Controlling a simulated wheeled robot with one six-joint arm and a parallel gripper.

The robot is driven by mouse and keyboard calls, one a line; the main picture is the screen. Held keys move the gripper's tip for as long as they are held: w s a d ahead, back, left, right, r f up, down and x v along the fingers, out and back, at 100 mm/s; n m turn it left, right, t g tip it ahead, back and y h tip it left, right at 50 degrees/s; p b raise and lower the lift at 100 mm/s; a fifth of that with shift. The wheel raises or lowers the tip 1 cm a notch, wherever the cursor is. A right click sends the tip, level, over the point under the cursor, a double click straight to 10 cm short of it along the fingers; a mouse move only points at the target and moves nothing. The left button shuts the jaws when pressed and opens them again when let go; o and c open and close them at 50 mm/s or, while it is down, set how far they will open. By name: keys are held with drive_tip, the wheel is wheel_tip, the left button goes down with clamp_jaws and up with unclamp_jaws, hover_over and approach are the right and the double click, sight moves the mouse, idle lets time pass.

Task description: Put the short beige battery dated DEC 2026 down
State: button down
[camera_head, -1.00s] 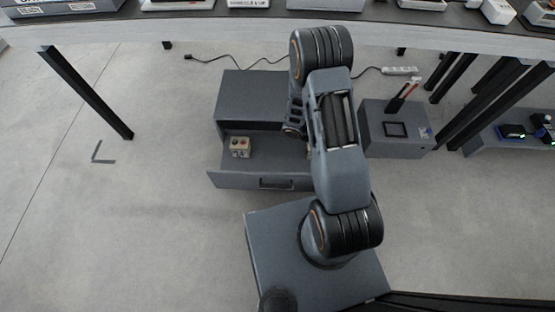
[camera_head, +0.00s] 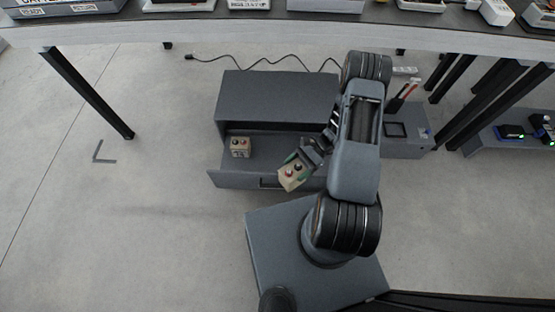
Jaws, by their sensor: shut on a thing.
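My gripper (camera_head: 303,164) is shut on a short beige battery (camera_head: 290,180) with dark and red terminals on top. The battery is held tilted, over the front right part of an open grey drawer (camera_head: 215,179). Its date cannot be read in this view. A second short beige battery (camera_head: 240,153) stands in the drawer at the left, with small dark marks on its front too small to read.
The drawer belongs to a grey cabinet (camera_head: 275,95) under the workbench (camera_head: 190,30). A grey box (camera_head: 420,145) with red-handled tools stands to the right, partly behind my arm. Black table legs (camera_head: 90,95) stand left and right. The floor at left is clear.

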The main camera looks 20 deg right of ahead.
drive_tip(key=w+d+f+m+t+h+b, duration=0.1)
drive_tip(key=w+d+f+m+t, duration=0.25)
drive_tip(key=w+m+t, duration=0.3)
drive_tip(key=w+d+f+m+t+h+b, duration=0.1)
drive_tip(key=w+d+f+m+t+b, duration=0.15)
drive_tip(key=w+f+m+t, duration=0.35)
drive_tip(key=w+a+f+b, duration=0.6)
drive_tip(key=w+a+f, duration=0.3)
drive_tip(key=f, duration=0.2)
drive_tip(key=shift+a+n+t+b, duration=0.15)
drive_tip(key=shift+n+t+b, duration=0.2)
drive_tip(key=shift+t, duration=0.1)
drive_tip(key=shift+f, duration=0.2)
drive_tip(key=shift+c, duration=0.2)
unclamp_jaws()
drive_tip(key=shift+s, duration=0.1)
